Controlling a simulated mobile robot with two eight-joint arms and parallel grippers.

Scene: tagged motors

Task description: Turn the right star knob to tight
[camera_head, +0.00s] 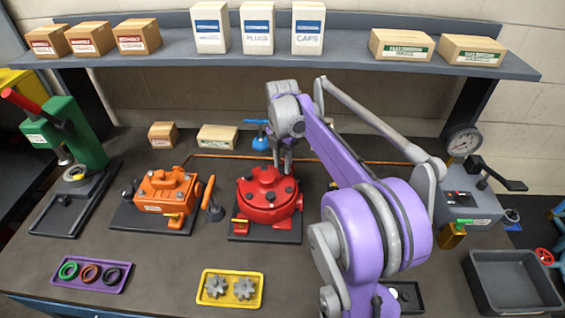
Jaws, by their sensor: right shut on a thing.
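My right gripper (283,165) comes down at the back of the red motor (266,205). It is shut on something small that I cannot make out. The red motor sits on a dark base plate. Two grey star-shaped knobs, the left star knob (216,287) and the right star knob (245,289), lie in a yellow tray (205,303) at the front. No gripper is near them. Whether another star knob is under my fingers is hidden. My left gripper is not in view.
An orange motor (165,193) stands left of the red one. A blue-handled valve (258,136) stands behind the red motor. A green press (75,135) is at the left. A gauge unit (468,203) and a grey bin (513,285) are at the right.

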